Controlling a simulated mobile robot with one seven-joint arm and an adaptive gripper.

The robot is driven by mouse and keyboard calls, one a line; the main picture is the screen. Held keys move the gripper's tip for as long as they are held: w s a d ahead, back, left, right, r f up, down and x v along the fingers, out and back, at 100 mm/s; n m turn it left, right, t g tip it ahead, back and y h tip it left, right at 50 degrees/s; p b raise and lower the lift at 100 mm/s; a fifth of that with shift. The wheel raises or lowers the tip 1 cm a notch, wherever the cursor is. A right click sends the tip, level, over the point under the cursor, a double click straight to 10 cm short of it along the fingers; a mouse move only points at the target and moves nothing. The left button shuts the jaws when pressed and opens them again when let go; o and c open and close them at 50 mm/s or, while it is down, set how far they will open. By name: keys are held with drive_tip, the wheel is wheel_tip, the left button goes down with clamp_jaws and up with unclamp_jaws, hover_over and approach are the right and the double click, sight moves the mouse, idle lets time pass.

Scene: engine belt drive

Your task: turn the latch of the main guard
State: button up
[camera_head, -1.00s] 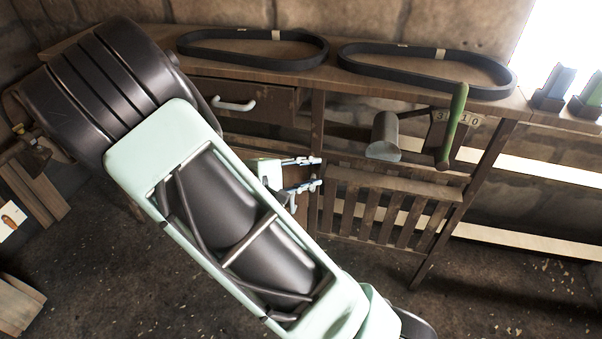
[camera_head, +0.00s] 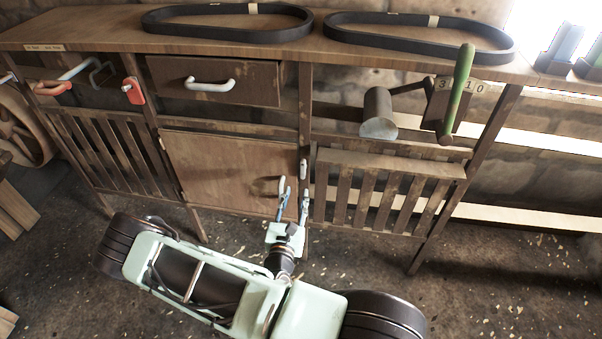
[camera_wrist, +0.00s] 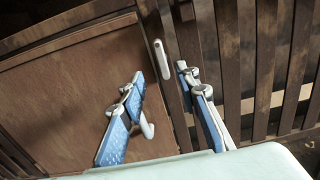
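The plain wooden guard panel (camera_head: 225,170) closes the middle bay of the wooden frame. It also fills the left of the wrist view (camera_wrist: 60,100). A small white latch (camera_head: 303,168) sits upright on the post at the panel's right edge. In the wrist view the latch (camera_wrist: 161,58) lies just beyond and between my fingertips, apart from them. A white pull handle (camera_wrist: 146,126) on the panel is partly hidden behind my left finger. My gripper (camera_head: 295,193) is open and empty, just below the latch, with its blue-padded fingers (camera_wrist: 160,75) pointing at the post.
Slatted panels stand left (camera_head: 110,150) and right (camera_head: 375,195) of the middle bay. A green-handled lever (camera_head: 460,80) and a grey cylinder (camera_head: 378,115) stick out at upper right. A drawer (camera_head: 255,80) is above the panel. Two black belts lie on the top. Floor in front is open.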

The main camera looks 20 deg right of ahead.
sight(303, 169)
drive_tip(key=b+x, duration=0.1)
drive_tip(key=x, duration=0.9)
drive_tip(key=shift+w+d, duration=0.25)
drive_tip(key=shift+c, duration=0.5)
clamp_jaws()
